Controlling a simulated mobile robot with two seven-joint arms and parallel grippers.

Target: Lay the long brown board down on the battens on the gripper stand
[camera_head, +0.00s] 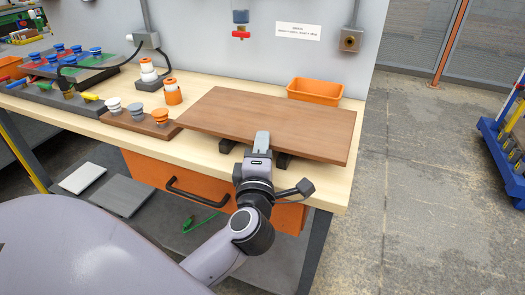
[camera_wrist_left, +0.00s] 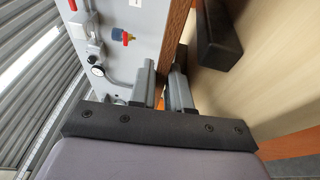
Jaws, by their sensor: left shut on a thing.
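The long brown board (camera_head: 268,122) lies flat, roughly level, above the front of the wooden bench. My left gripper (camera_head: 261,143) is shut on the middle of the board's front edge, one finger on top. In the left wrist view the board (camera_wrist_left: 178,32) shows edge-on between the fingers (camera_wrist_left: 162,82). Two dark battens stick out under its front edge, a left one (camera_head: 226,147) and a right one (camera_head: 283,160). One batten (camera_wrist_left: 218,35) shows in the left wrist view with bench visible beside it. I cannot tell whether the board touches the battens. My right gripper is not in view.
An orange bin (camera_head: 315,89) stands behind the board's right end. A brown block with knobs (camera_head: 140,121) is close to its left end. An orange and white stack (camera_head: 172,92) stands behind that block. The bench's right edge (camera_head: 350,175) is near the board.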

